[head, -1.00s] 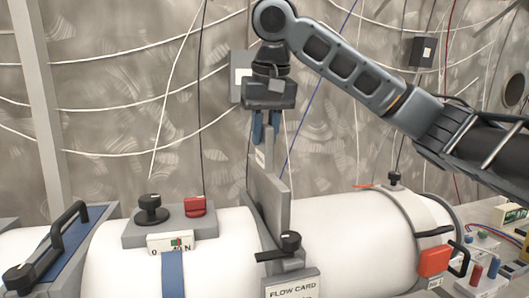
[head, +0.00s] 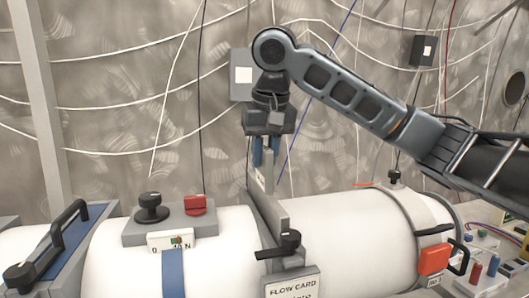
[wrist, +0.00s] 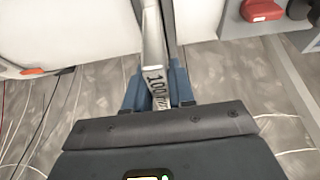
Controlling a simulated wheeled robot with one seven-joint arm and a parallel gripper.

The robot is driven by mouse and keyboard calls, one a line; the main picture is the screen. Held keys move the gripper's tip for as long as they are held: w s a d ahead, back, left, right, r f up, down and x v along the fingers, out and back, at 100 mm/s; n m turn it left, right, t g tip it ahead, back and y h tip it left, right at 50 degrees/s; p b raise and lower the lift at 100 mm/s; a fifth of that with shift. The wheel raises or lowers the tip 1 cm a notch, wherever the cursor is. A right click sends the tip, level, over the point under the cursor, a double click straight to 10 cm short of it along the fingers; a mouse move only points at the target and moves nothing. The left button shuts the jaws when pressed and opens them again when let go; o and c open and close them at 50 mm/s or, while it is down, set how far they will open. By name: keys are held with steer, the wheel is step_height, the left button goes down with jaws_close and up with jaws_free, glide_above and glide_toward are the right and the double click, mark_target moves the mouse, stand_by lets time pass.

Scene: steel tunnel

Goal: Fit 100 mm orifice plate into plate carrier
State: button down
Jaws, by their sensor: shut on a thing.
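My gripper (head: 264,152) is shut on the upright handle tab of the grey orifice plate (head: 273,207), above the pipe. The tab carries a white label; in the wrist view it reads "100" on the plate (wrist: 153,50), between the blue fingers (wrist: 157,92). Most of the plate is down in the narrow plate carrier (head: 283,262) between two white pipe sections; only its upper part shows. The plate's lower edge is hidden. A black lever (head: 285,243) sits at the carrier's front.
A flow card (head: 291,287) is below the lever. A grey box with a black knob (head: 151,208) and red switch (head: 195,205) is on the left pipe section. A strap with a red-orange latch (head: 433,259) circles the right section. Cables hang along the wall.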

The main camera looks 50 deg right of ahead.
steer(key=shift+f, duration=0.25)
steer(key=c, duration=1)
jaws_free()
steer(key=shift+o, duration=0.2)
steer(key=v, duration=1.3)
steer(key=shift+w, duration=0.2)
steer(key=shift+d, duration=0.1)
